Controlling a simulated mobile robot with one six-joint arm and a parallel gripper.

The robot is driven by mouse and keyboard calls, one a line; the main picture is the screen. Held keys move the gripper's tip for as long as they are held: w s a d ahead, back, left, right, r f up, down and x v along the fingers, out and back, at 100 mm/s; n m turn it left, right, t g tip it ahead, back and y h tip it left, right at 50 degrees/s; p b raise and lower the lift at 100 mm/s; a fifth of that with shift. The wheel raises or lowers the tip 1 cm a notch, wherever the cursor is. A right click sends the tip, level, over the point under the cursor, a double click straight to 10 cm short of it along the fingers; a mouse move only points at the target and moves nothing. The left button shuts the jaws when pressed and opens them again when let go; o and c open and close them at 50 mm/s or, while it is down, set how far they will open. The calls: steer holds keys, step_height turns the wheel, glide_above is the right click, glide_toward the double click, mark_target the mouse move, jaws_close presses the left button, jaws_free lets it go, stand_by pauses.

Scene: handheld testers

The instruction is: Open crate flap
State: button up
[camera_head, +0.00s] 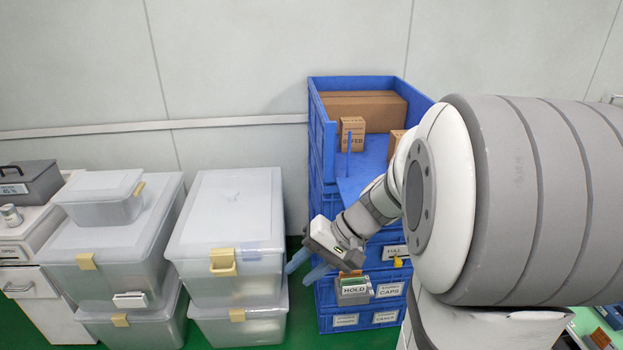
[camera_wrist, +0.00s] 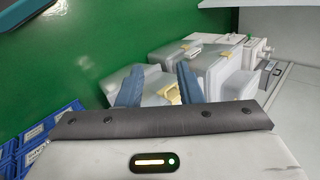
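A blue crate (camera_head: 317,120) tops a stack against the wall in the head view. Its front side is low or open, and cardboard boxes show inside. A blue panel (camera_head: 352,185), perhaps the flap, shows at its front; my arm hides part of it, so I cannot tell its exact angle. My gripper (camera_head: 299,271) is lower, in front of the stack's left side, with its blue fingers pointing down and left. In the wrist view my gripper (camera_wrist: 160,72) has its fingers apart, with nothing between them. It appears clear of the crate.
Lidded clear bins (camera_head: 225,215) with yellow latches stand left of the stack, close to my fingers. Labelled blue crates (camera_head: 343,320) lie below the top one. A small labelled holder (camera_head: 353,292) hangs near my gripper. Green floor (camera_wrist: 80,60) is open in the wrist view.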

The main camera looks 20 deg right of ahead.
steer(key=w+d+f+m+t+y+b, duration=0.3)
steer(key=w+d+f+t, duration=0.15)
steer(key=w+d, duration=0.35)
steer(key=w+d+f+m+t+h+b, duration=0.1)
steer(key=d+f+m+t+h+b, duration=0.2)
steer(key=d, duration=0.6)
steer(key=w+d+f+m+t+h, duration=0.1)
steer(key=d+m+t+h, duration=0.1)
steer(key=d+t, duration=0.6)
steer(key=w+d+f+m+t+h+b, duration=0.1)
steer(key=d+f+m+t+h+b, duration=0.15)
steer(key=d, duration=0.85)
steer(key=shift+m+g+h, duration=0.25)
steer(key=shift+g+h, duration=0.05)
steer(key=shift+h, duration=0.05)
steer(key=p+x, duration=0.1)
steer(key=x, duration=0.5)
steer(key=shift+w, duration=0.65)
steer(key=shift+c, duration=0.4)
jaws_close()
